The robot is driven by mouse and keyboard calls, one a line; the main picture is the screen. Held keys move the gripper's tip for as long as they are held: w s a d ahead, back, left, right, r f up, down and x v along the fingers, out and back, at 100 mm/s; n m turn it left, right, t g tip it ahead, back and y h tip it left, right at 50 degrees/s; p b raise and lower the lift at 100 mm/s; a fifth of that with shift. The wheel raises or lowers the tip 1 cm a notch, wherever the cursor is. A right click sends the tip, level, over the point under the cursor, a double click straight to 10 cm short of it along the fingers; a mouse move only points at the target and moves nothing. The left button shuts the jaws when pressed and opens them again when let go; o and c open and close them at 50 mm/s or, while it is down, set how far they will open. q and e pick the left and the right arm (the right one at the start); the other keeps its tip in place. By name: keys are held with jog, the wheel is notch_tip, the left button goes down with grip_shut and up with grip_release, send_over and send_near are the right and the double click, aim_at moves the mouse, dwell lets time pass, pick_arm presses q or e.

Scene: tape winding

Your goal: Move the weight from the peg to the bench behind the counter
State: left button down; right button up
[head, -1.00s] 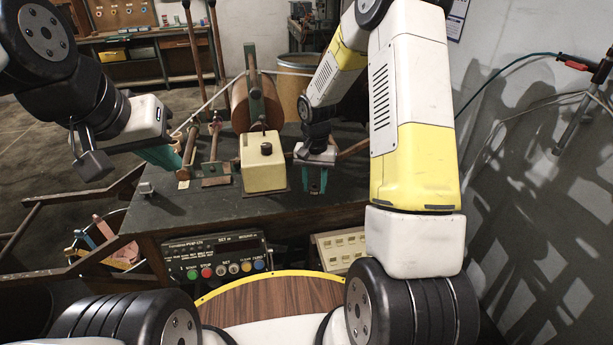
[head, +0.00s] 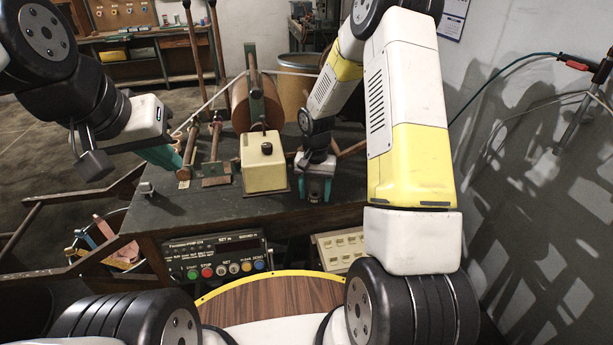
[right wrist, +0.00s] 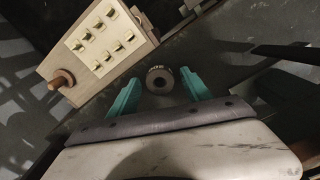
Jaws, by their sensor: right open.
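In the head view my right gripper (head: 316,188) points down at the bench, just right of a cream block (head: 265,172); the weight cannot be made out there. My left gripper (head: 168,156) is at the bench's left side, beside upright brown rods; its fingertips are partly hidden. A short wooden peg (right wrist: 62,80) juts from a cream switch box (right wrist: 100,50).
The dark bench (head: 200,205) has clear surface in front. A control unit with coloured buttons (head: 220,257) and the switch box (head: 342,246) sit below its front edge. A brown roller (head: 240,105) with a pale strip stands behind the block. A wall is close at right.

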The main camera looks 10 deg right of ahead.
notch_tip(320, 180, up, 12)
jog(key=s+r+n+t, duration=0.1)
jog(key=s+r+t, duration=0.1)
jog(key=s+r, duration=0.45)
jog(key=s+r+n+t, duration=0.1)
jog(key=s+r, duration=0.3)
jog(key=r, duration=0.5)
jog(key=s+r+n+t+y, duration=0.1)
jog(key=s+r, duration=0.1)
jog(key=s, duration=0.5)
jog(key=s+r+n+t+y, duration=0.1)
jog(key=s+r+t, duration=0.1)
jog(key=s, duration=0.4)
jog(key=shift+s+a+r+n, duration=0.15)
jog(key=shift+s+r+n, duration=0.1)
jog(key=shift+s+n, duration=0.15)
